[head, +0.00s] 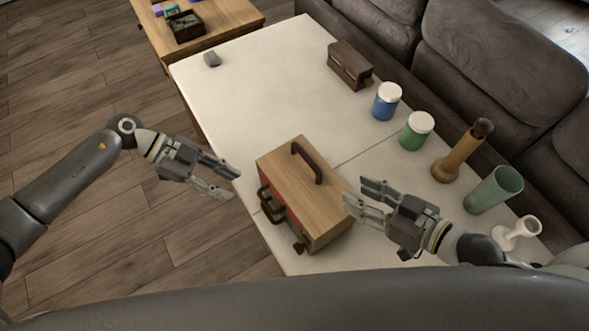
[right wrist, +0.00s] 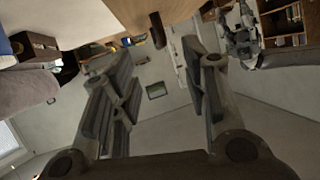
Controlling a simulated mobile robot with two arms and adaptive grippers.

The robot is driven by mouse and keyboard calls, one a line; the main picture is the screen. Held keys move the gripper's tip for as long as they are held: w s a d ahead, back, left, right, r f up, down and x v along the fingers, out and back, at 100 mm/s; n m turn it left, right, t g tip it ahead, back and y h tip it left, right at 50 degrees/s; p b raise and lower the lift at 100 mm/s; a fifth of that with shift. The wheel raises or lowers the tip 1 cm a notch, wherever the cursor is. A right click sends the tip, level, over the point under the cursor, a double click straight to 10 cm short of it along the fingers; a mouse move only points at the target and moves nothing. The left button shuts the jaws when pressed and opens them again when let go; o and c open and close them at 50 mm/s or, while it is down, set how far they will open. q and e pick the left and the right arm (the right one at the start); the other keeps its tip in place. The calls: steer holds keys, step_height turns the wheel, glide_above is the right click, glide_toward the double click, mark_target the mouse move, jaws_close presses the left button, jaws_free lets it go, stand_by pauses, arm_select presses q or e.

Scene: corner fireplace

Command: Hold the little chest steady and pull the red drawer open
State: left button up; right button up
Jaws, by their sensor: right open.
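The little chest (head: 318,212) is a light wooden box with a dark carrying handle on top. It stands at the near left edge of the white table. Its left face shows the red drawer front (head: 267,186) with dark pulls (head: 270,207); the face is seen at a steep angle, so how far the drawer is in is hard to tell. My left gripper (head: 236,184) is open and empty, left of the chest and apart from it. My right gripper (head: 353,189) is open just right of the chest, fingertips close to its side; contact cannot be told. Its fingers also show in the right wrist view (right wrist: 157,75).
The white table (head: 262,90) is clear behind the chest. Along its right side stand a dark box (head: 349,64), a blue jar (head: 386,104), a green jar (head: 415,134), a brown vase (head: 458,155), a green cup (head: 494,190) and a white holder (head: 518,234). A sofa (head: 500,70) borders it.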

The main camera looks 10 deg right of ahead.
mark_target(322, 184)
steer(key=x, duration=1)
steer(key=shift+w+a+f, duration=0.15)
steer(key=shift+w+a, duration=0.1)
steer(key=shift+w, duration=0.05)
